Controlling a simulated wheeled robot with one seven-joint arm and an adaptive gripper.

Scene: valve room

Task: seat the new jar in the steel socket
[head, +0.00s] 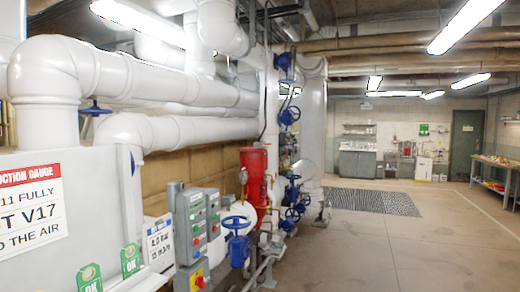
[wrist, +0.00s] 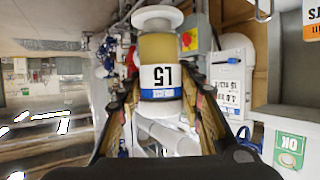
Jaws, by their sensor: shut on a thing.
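In the wrist view, which looks upside down, a jar (wrist: 158,52) stands between the fingers of my gripper (wrist: 160,88). It has a yellowish body, a white label marked L5 with a blue stripe, and a white flanged end at the top of the picture. My gripper is shut on the jar, with one dark finger on each side. I cannot tell whether this is the new jar. I cannot pick out the steel socket in either view. My gripper and the jar do not show in the head view.
White pipes (head: 160,75) and a white cabinet with a sign (head: 30,212) fill the left. Green OK tags (head: 130,260), grey control boxes (head: 190,225), a red unit (head: 253,175) and blue valves (head: 237,240) stand nearby. The floor (head: 400,250) at right is clear.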

